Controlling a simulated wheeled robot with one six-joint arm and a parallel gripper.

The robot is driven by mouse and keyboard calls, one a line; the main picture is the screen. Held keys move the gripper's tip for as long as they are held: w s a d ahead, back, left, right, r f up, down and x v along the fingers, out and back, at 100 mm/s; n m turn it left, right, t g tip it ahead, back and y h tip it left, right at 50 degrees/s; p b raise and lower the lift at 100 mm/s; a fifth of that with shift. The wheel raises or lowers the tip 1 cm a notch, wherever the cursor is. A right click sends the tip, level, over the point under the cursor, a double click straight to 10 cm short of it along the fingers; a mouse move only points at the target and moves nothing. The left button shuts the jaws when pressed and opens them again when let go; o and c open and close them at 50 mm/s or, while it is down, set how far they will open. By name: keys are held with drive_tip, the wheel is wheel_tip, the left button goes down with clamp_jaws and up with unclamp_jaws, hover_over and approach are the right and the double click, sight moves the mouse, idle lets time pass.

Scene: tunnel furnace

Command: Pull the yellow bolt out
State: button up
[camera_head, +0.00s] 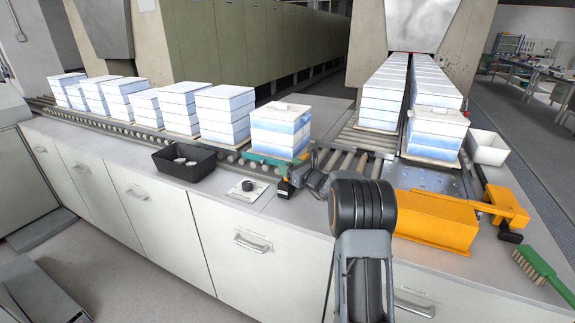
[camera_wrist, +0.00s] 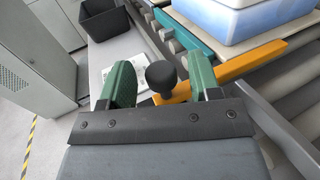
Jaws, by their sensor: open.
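The yellow bolt (camera_wrist: 236,66) is an orange-yellow bar in the wrist view. It runs beside the roller track and a teal plate. A round black knob (camera_wrist: 160,76) stands at its left end. My gripper (camera_wrist: 161,66) is open, with one green finger on each side of the knob. Gaps show between knob and fingers, so the knob is not gripped. In the head view my gripper is at the counter by the roller track, and most of the bolt is hidden behind the arm.
A blue-and-white block stack (camera_head: 281,129) stands on the track just behind the bolt. A black bin (camera_head: 171,163) with small pale pieces sits to the left. Near it is a white plate with a dial (camera_head: 248,187). An orange device (camera_head: 432,222) and green brush (camera_head: 538,266) lie right.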

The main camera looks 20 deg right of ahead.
drive_tip(key=shift+w+a, duration=0.25)
drive_tip(key=shift+w, duration=0.4)
clamp_jaws()
